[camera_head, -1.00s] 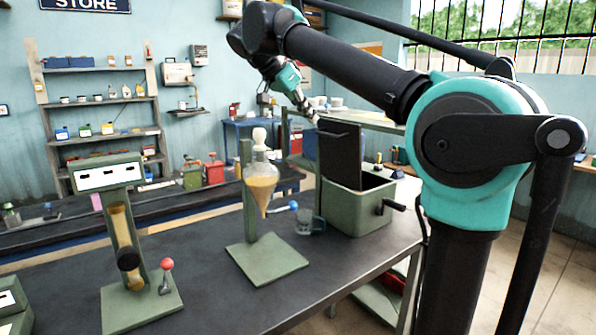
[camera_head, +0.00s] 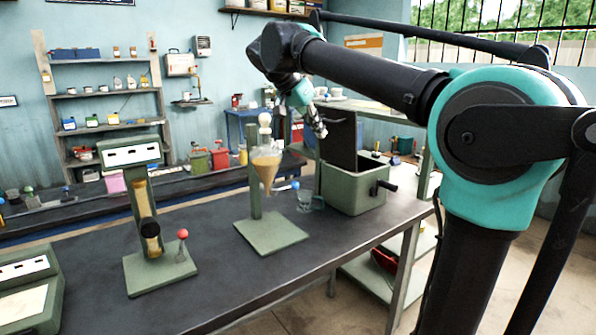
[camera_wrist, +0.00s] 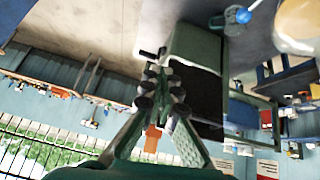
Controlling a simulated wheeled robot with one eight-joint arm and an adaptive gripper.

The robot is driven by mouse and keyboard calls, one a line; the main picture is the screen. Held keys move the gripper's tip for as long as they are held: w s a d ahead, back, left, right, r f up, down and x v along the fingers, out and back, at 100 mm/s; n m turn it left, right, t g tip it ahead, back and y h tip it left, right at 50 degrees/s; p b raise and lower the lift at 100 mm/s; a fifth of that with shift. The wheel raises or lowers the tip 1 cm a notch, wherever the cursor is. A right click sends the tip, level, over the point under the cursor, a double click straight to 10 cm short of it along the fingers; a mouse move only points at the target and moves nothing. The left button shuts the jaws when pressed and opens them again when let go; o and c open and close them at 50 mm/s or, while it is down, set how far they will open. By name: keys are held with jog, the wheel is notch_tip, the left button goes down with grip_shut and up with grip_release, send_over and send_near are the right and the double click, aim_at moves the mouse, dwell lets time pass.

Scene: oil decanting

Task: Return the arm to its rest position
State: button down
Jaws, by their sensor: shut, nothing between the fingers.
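My gripper (camera_head: 320,133) hangs at the end of my bent arm, in front of the raised dark lid (camera_head: 338,138) of the green box. Its fingers are shut with nothing between them. In the wrist view, the gripper (camera_wrist: 163,75) has its fingertips close together, with the green box (camera_wrist: 195,47) behind them. My arm crosses the upper right of the head view, above the bench. Its contact with the lid cannot be judged.
A glass funnel (camera_head: 266,172) with amber liquid stands on a green stand (camera_head: 270,236). A glass mug (camera_head: 306,200) sits beside the green box (camera_head: 352,192), which has a side crank (camera_head: 387,187). A tube device (camera_head: 148,222) stands left. The bench front (camera_head: 215,290) is clear.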

jog(key=s+d+f+n+g+y, duration=0.1)
jog(key=s+d+f+n+y, duration=0.3)
jog(key=f, duration=0.9)
jog(key=s+d+f+n+h, duration=0.1)
jog(key=s+d+f, duration=0.35)
jog(key=f, duration=0.85)
jog(key=s+d+f+n+y, duration=0.1)
jog(key=s+d+f+n, duration=0.1)
jog(key=s+f, duration=0.4)
jog(key=s+d+f+n+y, duration=0.2)
jog(key=s+f, duration=0.5)
jog(key=f, duration=0.6)
jog(key=shift+d+t, duration=0.4)
jog(key=shift+d, duration=0.1)
jog(key=c, duration=2.2)
grip_release()
jog(key=shift+r, duration=0.1)
